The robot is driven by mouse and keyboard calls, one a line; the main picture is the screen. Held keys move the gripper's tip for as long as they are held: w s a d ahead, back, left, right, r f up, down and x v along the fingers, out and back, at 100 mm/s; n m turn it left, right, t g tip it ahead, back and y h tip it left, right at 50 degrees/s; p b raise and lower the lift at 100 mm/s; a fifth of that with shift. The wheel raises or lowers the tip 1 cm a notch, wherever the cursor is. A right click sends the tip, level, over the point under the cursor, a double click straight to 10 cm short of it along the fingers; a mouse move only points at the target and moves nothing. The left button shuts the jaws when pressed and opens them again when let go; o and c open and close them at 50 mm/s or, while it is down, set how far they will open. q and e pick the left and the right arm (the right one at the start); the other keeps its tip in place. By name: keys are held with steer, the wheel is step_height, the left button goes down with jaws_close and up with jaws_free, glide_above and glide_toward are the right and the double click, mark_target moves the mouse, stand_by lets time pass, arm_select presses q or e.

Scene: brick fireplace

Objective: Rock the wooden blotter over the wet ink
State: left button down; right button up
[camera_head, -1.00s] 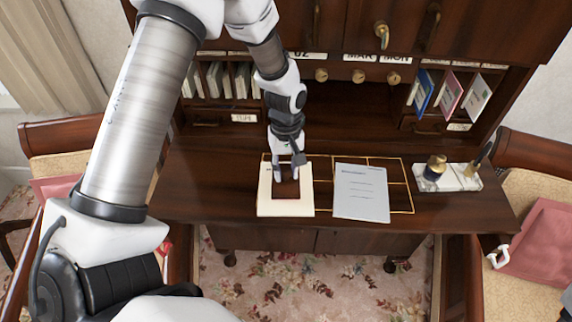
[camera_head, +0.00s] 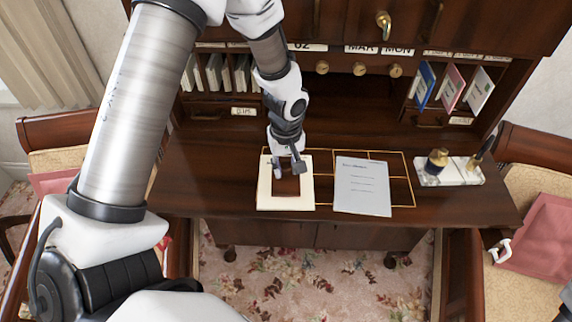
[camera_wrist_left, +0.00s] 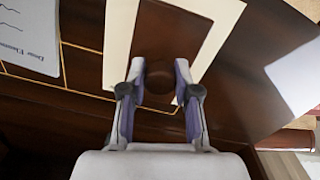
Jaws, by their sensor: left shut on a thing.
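The wooden blotter (camera_head: 286,187) is a dark brown block on a cream sheet or pad (camera_head: 265,190) on the desk. My left gripper (camera_head: 290,167) is above it, shut on its round knob. The wrist view shows the knob (camera_wrist_left: 160,76) between the fingers (camera_wrist_left: 158,90) and the dark body (camera_wrist_left: 168,35) over the cream border (camera_wrist_left: 118,45). A written letter (camera_head: 362,188) lies to the right; part of it shows in the wrist view (camera_wrist_left: 30,35). Ink under the blotter is hidden.
The desk (camera_head: 215,180) has gold inlaid lines. A marble inkstand (camera_head: 448,174) with a dark bottle and a pen stands at right. Shelves with envelopes (camera_head: 452,90) and brass knobs (camera_head: 359,69) rise behind. Chairs with pink cushions (camera_head: 540,240) flank the desk.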

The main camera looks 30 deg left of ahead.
arm_select(q)
steer(key=shift+w+r+p, duration=0.1)
steer(key=shift+r+p, duration=0.85)
steer(key=shift+r, duration=2.55)
